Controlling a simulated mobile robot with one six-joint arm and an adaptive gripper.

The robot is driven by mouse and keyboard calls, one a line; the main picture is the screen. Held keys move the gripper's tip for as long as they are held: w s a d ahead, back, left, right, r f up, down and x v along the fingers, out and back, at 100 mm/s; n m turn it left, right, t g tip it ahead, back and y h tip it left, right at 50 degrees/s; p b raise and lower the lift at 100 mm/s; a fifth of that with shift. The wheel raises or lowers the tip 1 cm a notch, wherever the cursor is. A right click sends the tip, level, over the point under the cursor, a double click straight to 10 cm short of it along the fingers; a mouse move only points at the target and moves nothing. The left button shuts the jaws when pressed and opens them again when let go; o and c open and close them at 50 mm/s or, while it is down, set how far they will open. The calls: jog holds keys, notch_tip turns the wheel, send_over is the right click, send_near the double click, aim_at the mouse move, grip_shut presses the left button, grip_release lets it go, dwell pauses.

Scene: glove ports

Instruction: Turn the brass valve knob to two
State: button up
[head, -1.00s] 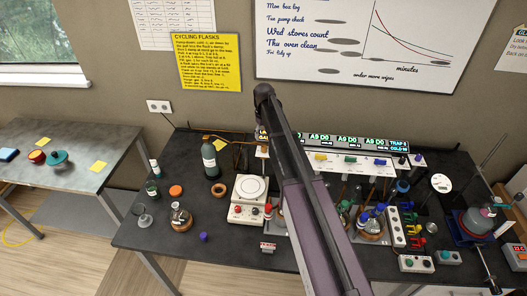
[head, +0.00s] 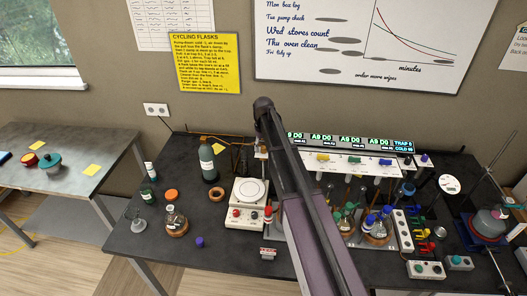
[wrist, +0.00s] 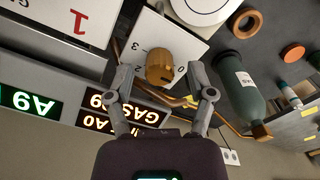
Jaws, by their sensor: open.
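The brass valve knob (wrist: 159,67) is in the middle of the wrist view, on a pale plate (wrist: 136,32) with printed digits around it, which appear inverted. A dark mark shows on the knob's right side, but I cannot tell which digit it points to. My gripper (wrist: 160,77) is open, with one finger on each side of the knob and gaps visible between. In the head view my arm hides the knob and the gripper.
Lit displays (wrist: 121,109) and thin brass piping (wrist: 235,130) lie close to the fingers. Flasks and a switch strip (head: 402,230) stand to the right.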

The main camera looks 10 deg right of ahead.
jog(key=shift+f, duration=0.25)
grip_shut()
